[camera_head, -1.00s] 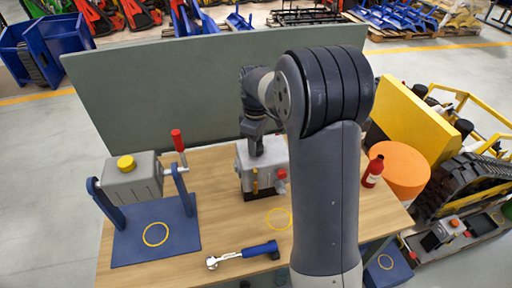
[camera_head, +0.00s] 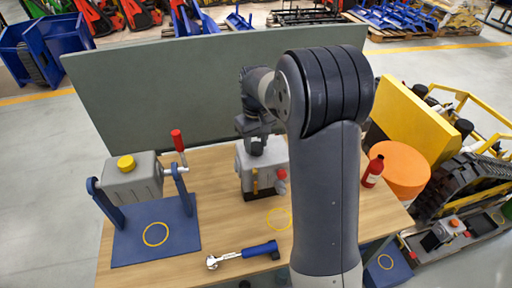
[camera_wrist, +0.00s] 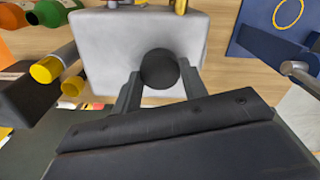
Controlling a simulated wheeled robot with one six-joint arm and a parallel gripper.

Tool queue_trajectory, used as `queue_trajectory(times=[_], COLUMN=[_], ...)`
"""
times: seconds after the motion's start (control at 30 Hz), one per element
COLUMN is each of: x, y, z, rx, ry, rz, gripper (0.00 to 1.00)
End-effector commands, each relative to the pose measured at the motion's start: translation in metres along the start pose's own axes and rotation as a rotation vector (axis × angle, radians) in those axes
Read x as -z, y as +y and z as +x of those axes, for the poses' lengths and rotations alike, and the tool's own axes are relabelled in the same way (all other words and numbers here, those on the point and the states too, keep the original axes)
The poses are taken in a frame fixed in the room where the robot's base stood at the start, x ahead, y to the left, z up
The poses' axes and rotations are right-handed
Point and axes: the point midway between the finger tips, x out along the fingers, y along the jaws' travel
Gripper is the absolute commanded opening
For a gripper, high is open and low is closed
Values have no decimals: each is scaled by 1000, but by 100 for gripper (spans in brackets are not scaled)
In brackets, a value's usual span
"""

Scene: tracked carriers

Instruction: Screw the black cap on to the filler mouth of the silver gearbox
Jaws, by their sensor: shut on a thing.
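The silver gearbox (camera_head: 263,168) stands on the wooden bench, left of my arm in the head view. Its pale top (camera_wrist: 105,45) fills the upper middle of the wrist view. The black cap (camera_wrist: 159,68) is between the fingertips of my gripper (camera_wrist: 160,75), which is shut on it. In the head view the gripper (camera_head: 256,142) is over the gearbox top, with the cap dark beneath it. The filler mouth is hidden under the cap, and I cannot tell whether the cap is seated on it.
A grey box with a yellow cap (camera_head: 126,162) hangs in a blue stand (camera_head: 126,248) at the left. A blue-handled tool (camera_head: 243,254) lies in front. A red bottle (camera_head: 373,171) stands right of my arm. A grey-green panel (camera_head: 160,95) rises behind the bench.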

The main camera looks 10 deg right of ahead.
Motion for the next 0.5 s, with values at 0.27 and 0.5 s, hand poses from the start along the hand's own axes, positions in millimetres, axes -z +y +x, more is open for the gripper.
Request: queue_trajectory(times=[0.27, 0.5], x=[0, 0], y=[0, 0], z=[-1, -1], rx=[0, 0], ry=[1, 2], rz=[306, 455], gripper=[15, 15])
